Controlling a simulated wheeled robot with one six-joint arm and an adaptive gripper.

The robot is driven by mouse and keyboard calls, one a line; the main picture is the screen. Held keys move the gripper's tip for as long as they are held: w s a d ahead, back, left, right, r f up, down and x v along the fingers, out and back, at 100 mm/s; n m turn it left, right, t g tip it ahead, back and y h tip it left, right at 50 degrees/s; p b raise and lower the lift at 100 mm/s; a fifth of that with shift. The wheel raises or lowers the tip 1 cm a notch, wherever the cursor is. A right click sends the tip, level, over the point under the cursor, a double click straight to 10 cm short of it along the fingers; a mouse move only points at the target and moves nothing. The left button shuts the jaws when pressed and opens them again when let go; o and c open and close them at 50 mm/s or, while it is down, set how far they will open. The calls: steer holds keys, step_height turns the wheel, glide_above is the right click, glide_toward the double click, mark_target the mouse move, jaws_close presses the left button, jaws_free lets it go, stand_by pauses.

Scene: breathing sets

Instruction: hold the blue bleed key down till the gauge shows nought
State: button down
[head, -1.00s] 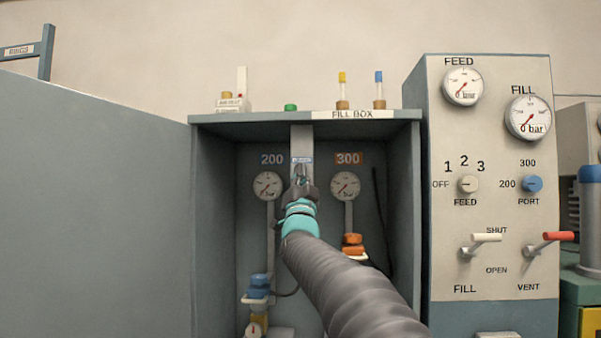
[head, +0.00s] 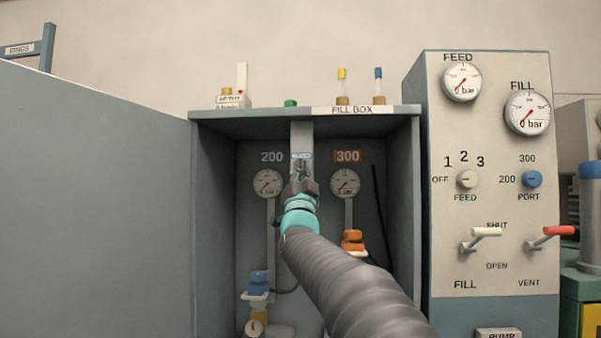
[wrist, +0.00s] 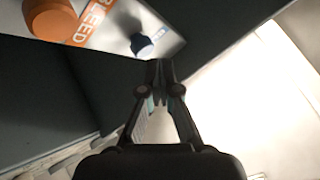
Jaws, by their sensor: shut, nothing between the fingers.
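A small blue key (wrist: 142,46) shows in the wrist view on a pale plate beside an orange strip lettered BLEED (wrist: 103,12). My gripper (wrist: 160,66) is shut and empty, its tips just below and right of the blue key in that view; I cannot tell whether they touch it. In the head view my gripper (head: 301,170) is in front of the central upright strip inside the fill box, below a small blue label (head: 301,156), and the key cannot be made out. The 200 gauge (head: 267,183) and 300 gauge (head: 345,183) flank it; their needles are too small to read surely.
The open box door (head: 95,190) fills the left. The control panel (head: 488,250) stands at right, its FEED gauge (head: 462,82) and FILL gauge (head: 527,112) reading 0 bar. Blue (head: 259,283) and orange (head: 352,240) fittings hang low in the box. An orange knob (wrist: 50,18) is near the key.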

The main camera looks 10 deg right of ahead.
steer(key=shift+s+a, duration=0.1)
steer(key=shift+s, duration=0.15)
steer(key=shift+s+a+b, duration=0.2)
steer(key=shift+s+a, duration=0.05)
steer(key=shift+s, duration=0.5)
steer(key=shift+s+a+b, duration=0.2)
steer(key=shift+s+a, duration=0.05)
steer(key=shift+s, duration=0.55)
steer(key=shift+s+a+b, duration=0.2)
steer(key=shift+s+a, duration=0.05)
steer(key=shift+s, duration=0.5)
